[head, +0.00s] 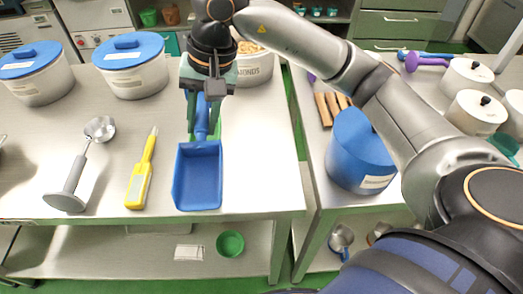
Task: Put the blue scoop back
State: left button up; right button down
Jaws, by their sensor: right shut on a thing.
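The blue scoop (198,178) is in the middle of the head view, over the front part of the left steel table. Its wide open pan faces the viewer and its handle points away, up into my right gripper (203,110). My right gripper is shut on the scoop's handle from above. A bit of green shows beside the handle, behind the scoop; I cannot tell what it is. Whether the pan touches the table is unclear. My left gripper is not in view.
On the left table (100,190) are a yellow tool (141,172), a grey-handled ladle (80,170), two white tubs with blue lids (134,68) and an almonds tub (256,70). A blue container (356,150) and white lidded pots (475,108) stand on the right table, across a narrow gap.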

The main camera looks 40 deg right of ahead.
jog(key=shift+w+f, duration=0.1)
jog(key=shift+w, duration=0.05)
jog(key=d+f, duration=0.2)
jog(key=d, duration=0.2)
jog(key=w+d+f, duration=0.1)
jog(key=d+f, duration=0.2)
jog(key=d, duration=0.1)
jog(key=d+f, duration=0.3)
jog(key=d, duration=0.1)
jog(key=shift+w+d+p, duration=0.15)
jog(key=shift+w+p, duration=0.1)
jog(key=shift+p, duration=0.05)
jog(key=shift+w+d+f, duration=0.1)
jog(key=shift+d+f, duration=0.2)
jog(key=shift+f, duration=0.15)
jog(key=f, duration=0.3)
jog(key=shift+d+f, duration=0.15)
jog(key=shift+d, duration=0.2)
jog(key=shift+f, duration=0.25)
